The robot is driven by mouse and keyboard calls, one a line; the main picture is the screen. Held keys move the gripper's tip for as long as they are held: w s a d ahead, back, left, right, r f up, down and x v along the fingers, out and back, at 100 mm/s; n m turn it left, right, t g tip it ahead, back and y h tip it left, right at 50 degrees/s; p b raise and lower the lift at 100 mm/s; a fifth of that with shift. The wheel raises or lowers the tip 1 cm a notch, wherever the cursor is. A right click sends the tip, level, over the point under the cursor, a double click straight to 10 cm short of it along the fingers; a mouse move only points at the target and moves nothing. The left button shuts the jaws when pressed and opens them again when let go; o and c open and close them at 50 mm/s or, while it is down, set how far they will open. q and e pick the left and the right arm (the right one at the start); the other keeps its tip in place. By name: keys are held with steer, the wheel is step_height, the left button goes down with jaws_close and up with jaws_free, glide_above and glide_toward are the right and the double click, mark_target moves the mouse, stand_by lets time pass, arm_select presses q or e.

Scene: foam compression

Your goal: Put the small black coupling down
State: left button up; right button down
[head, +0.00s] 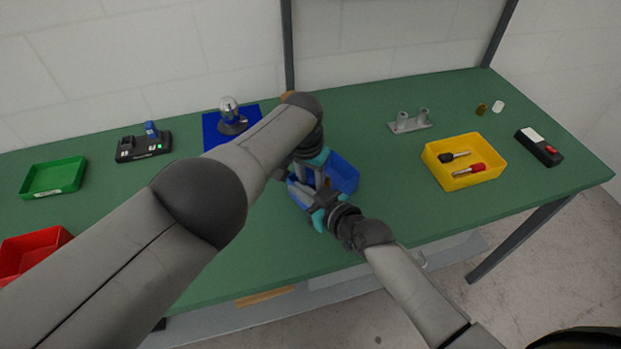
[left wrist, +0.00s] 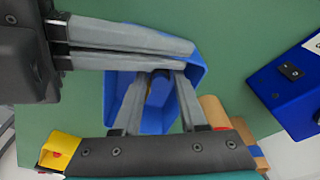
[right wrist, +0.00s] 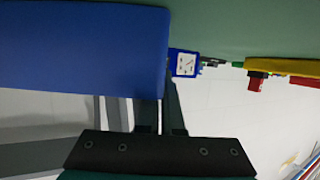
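I cannot surely make out the small black coupling. In the head view both my grippers meet at the blue bin (head: 345,172). My left gripper (head: 318,172) reaches down over the bin. In the left wrist view its fingers (left wrist: 159,80) stand apart, with a dark patch between them that I cannot identify. My right gripper (head: 322,192) reaches in at the bin's near side. Its two fingers run close together across the bin (left wrist: 195,108) in the left wrist view. In the right wrist view a blue wall (right wrist: 80,45) hides much of the scene, including whatever its fingertips hold.
The yellow tray (head: 433,173) holds a black-handled and a red-handled piece. A grey fixture (head: 408,126) with two posts stands behind. A black device (head: 540,147) lies at right; a blue mat (head: 212,131), green tray (head: 54,178) and red bin (head: 30,252) stand left.

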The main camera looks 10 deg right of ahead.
arm_select(q)
steer(key=shift+r, duration=0.15)
steer(key=shift+r, duration=0.6)
steer(key=shift+s+a+r, duration=0.15)
steer(key=shift+r, duration=0.55)
step_height(320, 180, up, 9)
steer(key=s+a, duration=0.1)
arm_select(e)
steer(key=c, duration=1)
jaws_free()
steer(key=v, duration=1.2)
